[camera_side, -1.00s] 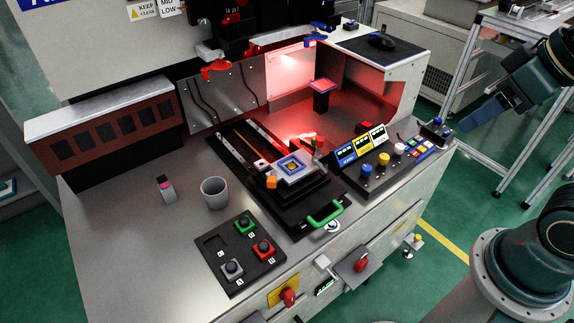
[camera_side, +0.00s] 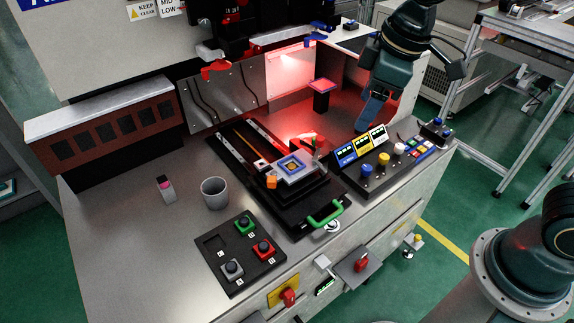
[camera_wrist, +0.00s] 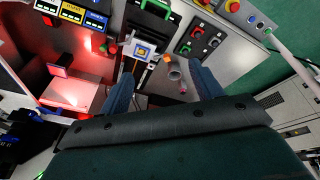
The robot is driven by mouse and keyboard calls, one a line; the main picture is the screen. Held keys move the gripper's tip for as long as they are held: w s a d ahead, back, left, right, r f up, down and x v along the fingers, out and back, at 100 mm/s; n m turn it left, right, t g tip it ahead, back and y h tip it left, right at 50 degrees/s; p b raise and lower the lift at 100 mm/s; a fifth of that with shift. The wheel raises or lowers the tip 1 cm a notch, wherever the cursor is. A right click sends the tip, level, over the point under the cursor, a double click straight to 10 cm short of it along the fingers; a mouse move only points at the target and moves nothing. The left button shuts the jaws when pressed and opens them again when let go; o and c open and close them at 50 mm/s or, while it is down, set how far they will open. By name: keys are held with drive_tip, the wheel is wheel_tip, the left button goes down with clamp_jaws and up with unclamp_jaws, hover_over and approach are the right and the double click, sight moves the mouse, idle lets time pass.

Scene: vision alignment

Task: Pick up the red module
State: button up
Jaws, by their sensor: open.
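The red module (camera_side: 264,250), a red block with a dark round top, sits in the right pocket of a black tray (camera_side: 262,272) on the front of the bench. It also shows small near the top of the wrist view (camera_wrist: 197,32). A green module (camera_side: 245,224) and a grey module (camera_side: 232,268) sit in the same tray; its left pocket looks empty. My gripper (camera_side: 366,125) is above the control panel at the right of the bench, well away from the red module. Its two fingers are spread and empty in the wrist view (camera_wrist: 163,82).
A grey cup (camera_side: 214,193) and a small pink-topped bottle (camera_side: 165,188) stand left of the tray. A black slide fixture with a green handle (camera_side: 325,213) lies between tray and control panel (camera_side: 385,165). A dark post with a red-lit top (camera_side: 321,92) stands behind.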

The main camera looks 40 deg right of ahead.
drive_tip(key=w+a+f+n+g, duration=0.2)
drive_tip(key=w+a+f+n, duration=0.4)
drive_tip(key=a+f, duration=0.4)
drive_tip(key=n, duration=0.3)
hover_over(263, 246)
wheel_tip(263, 246, down, 12)
drive_tip(key=shift+a+f+g+h, duration=0.1)
drive_tip(key=shift+g+h, duration=0.3)
drive_tip(key=shift+f, duration=0.1)
drive_tip(key=shift+f, duration=4.2)
drive_tip(key=shift+f, duration=2.6)
